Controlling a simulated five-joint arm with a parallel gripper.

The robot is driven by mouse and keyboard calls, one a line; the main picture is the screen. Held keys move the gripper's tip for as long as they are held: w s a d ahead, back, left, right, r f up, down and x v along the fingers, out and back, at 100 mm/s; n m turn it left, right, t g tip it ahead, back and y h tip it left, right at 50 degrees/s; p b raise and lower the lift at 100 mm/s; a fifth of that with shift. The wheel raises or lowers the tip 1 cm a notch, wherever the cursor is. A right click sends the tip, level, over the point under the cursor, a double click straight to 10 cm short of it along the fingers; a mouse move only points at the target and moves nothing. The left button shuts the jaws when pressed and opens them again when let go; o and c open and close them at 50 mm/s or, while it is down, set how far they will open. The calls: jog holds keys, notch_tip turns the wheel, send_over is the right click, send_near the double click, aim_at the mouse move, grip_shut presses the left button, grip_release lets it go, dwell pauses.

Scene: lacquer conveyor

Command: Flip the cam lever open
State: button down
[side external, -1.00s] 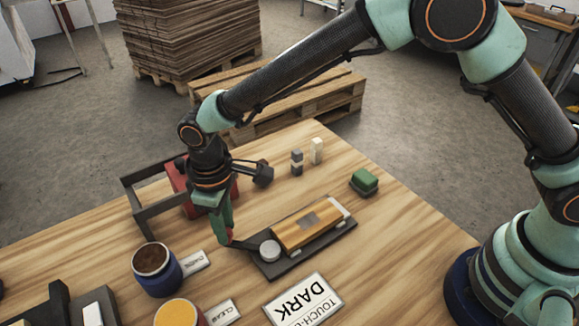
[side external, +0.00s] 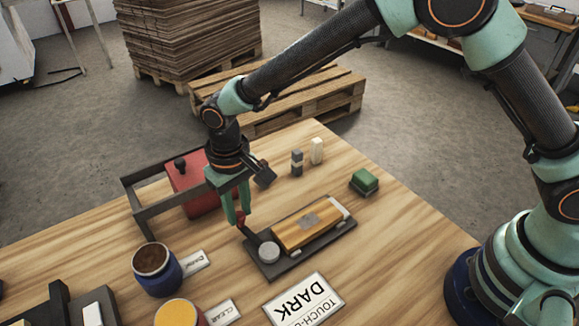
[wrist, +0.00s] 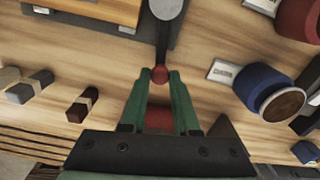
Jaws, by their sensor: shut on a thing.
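The cam lever is a dark arm (side external: 249,234) running from a round light-grey disc (side external: 268,252) to a small red knob (wrist: 160,75). It sits at the left end of a dark fixture base (side external: 290,264), which bears an orange-brown wooden panel (side external: 296,232) with a grey patch. In the side view the lever points up and left from the disc. My gripper (side external: 240,221) is shut on the red knob, its green fingers on both sides of it. In the wrist view the gripper (wrist: 160,78) holds the knob at its tips, and the disc (wrist: 166,8) is partly cut off.
A blue pot of brown liquid (side external: 155,275) and a pot of yellow liquid (side external: 176,314) stand front left. A dark frame (side external: 137,208) and red box (side external: 182,183) stand behind my gripper. Small blocks (side external: 297,162) and a green pad (side external: 364,181) lie behind the fixture. The right tabletop is clear.

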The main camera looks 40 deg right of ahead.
jog(key=shift+w+d, duration=0.1)
dwell(0.3)
jog(key=c, duration=0.7)
grip_release()
jog(key=shift+o, duration=0.2)
notch_tip(320, 180, up, 12)
jog(key=shift+r, duration=0.1)
